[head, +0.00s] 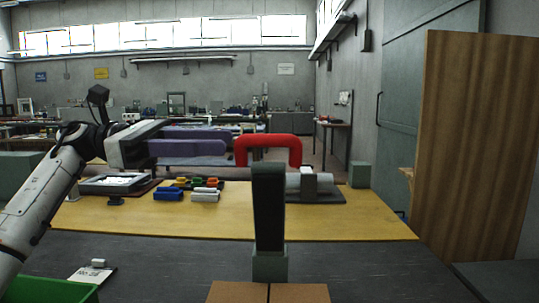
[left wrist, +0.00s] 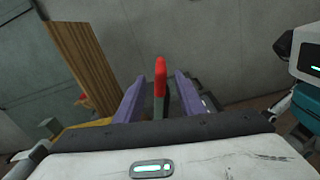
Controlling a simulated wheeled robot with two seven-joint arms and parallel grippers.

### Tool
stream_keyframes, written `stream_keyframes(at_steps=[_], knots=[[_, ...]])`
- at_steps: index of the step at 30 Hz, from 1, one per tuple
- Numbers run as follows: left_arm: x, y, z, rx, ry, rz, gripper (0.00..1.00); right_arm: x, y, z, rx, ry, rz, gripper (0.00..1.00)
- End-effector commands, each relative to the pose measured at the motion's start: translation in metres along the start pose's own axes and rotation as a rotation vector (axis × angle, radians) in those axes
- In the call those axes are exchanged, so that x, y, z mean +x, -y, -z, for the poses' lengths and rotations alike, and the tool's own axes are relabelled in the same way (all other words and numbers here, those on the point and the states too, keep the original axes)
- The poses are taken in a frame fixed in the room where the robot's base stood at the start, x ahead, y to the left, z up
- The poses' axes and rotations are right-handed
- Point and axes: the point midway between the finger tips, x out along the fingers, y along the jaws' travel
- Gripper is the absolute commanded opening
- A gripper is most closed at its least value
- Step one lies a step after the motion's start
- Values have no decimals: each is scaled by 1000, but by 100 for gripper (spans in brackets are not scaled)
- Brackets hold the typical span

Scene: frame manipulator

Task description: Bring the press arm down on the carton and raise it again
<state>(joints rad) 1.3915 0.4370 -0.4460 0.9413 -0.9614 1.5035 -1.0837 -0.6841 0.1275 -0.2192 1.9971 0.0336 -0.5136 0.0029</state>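The press shows in the head view as a dark upright bar (head: 268,205) with a grey-green block (head: 270,266) at its lower end. A red U-shaped handle (head: 268,141) shows at its top. The brown carton (head: 235,293) is at the bottom edge, partly cut off; I cannot tell whether the block touches it. My left gripper (head: 226,147) points right, its purple fingers just left of the handle. In the left wrist view the gripper (left wrist: 160,78) is open, with the red handle (left wrist: 160,88) lined up between its fingers, gaps on both sides. My right gripper is out of view.
A yellow board (head: 225,225) lies behind the press, bearing a paper tray (head: 115,184), blue and white blocks (head: 205,195) and a grey device (head: 318,190). A green crate (head: 50,290) is at bottom left. A tall wooden panel (head: 470,140) stands at right.

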Motion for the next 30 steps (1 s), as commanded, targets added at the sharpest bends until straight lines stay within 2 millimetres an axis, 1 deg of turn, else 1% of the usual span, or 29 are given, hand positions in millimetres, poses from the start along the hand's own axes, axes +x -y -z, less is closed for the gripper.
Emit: stream_keyframes(at_steps=[3, 9, 12, 15, 18, 21, 28, 29, 30], knots=[[18, 1, -1, 1, 0, 5, 36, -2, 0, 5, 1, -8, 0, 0], [56, 1, -1, -1, 1, 5, 36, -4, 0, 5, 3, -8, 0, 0], [73, 1, -2, 0, 1, 4, 36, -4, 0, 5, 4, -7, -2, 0], [86, 1, -1, -2, 1, 3, 36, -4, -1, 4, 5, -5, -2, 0], [94, 1, -1, -3, 1, 3, 36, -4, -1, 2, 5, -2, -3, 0], [98, 0, -1, -3, 1, 1, 36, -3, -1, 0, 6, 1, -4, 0], [98, 0, -1, -2, 1, 1, 36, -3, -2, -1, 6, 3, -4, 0], [98, 0, -1, -2, 1, 1, 34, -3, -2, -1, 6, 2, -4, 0], [98, 0, -1, -2, 1, 1, 27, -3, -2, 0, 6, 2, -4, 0]])
